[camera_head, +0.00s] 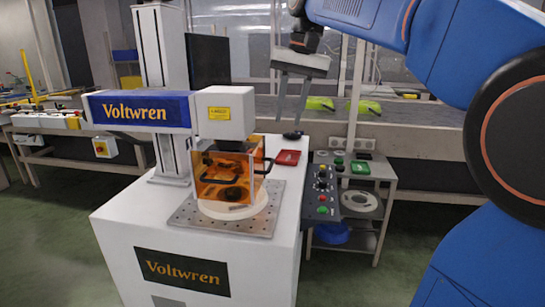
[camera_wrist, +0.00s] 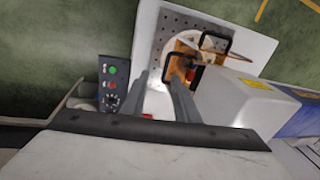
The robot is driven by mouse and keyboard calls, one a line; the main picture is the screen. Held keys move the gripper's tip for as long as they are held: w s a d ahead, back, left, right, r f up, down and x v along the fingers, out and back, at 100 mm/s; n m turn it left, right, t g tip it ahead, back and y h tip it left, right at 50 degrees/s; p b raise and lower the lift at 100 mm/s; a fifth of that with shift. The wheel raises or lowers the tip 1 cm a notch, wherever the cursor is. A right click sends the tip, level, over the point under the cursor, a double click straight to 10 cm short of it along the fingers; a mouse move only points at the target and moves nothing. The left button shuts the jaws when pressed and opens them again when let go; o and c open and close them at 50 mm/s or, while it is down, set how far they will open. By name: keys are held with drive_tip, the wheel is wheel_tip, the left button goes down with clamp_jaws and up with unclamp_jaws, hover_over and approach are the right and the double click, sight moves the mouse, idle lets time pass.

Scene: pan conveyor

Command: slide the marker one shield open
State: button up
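The marker (camera_head: 140,110) is a white cabinet with a "Voltwren" arm and a boxy white head. Its amber shield (camera_head: 212,190) stands below the head around a round white fixture (camera_head: 233,210) on a perforated plate (camera_head: 185,218). A black handle (camera_head: 265,168) sticks out at the shield's right side. In the wrist view the amber shield (camera_wrist: 180,67) shows partly behind a finger, with black handles near it. My gripper (camera_head: 288,122) is open and empty, above and behind the cabinet's right rear. Its two fingers (camera_wrist: 157,76) are apart, pointing toward the marker and touching nothing visible.
A button panel (camera_head: 322,190) stands right of the cabinet, beside a small grey side table (camera_head: 385,180). A red tray (camera_head: 288,157) lies on the cabinet top. A conveyor (camera_head: 430,112) with yellow-green items runs behind. The marker head (camera_wrist: 240,98) is close to my fingers' right in the wrist view.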

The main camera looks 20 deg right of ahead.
sight(271, 164)
drive_tip(key=w+r, duration=0.3)
drive_tip(key=w, duration=0.1)
drive_tip(key=shift+m+g, duration=0.3)
drive_tip(key=f, duration=0.5)
drive_tip(key=a+f, duration=0.1)
drive_tip(key=f, duration=0.5)
drive_tip(key=w+a+f, duration=0.1)
drive_tip(key=f, duration=0.4)
drive_tip(key=shift+w+a+f, duration=0.1)
drive_tip(key=shift+a+f, duration=0.15)
drive_tip(key=shift+f, duration=0.15)
drive_tip(key=shift+r, duration=0.1)
clamp_jaws()
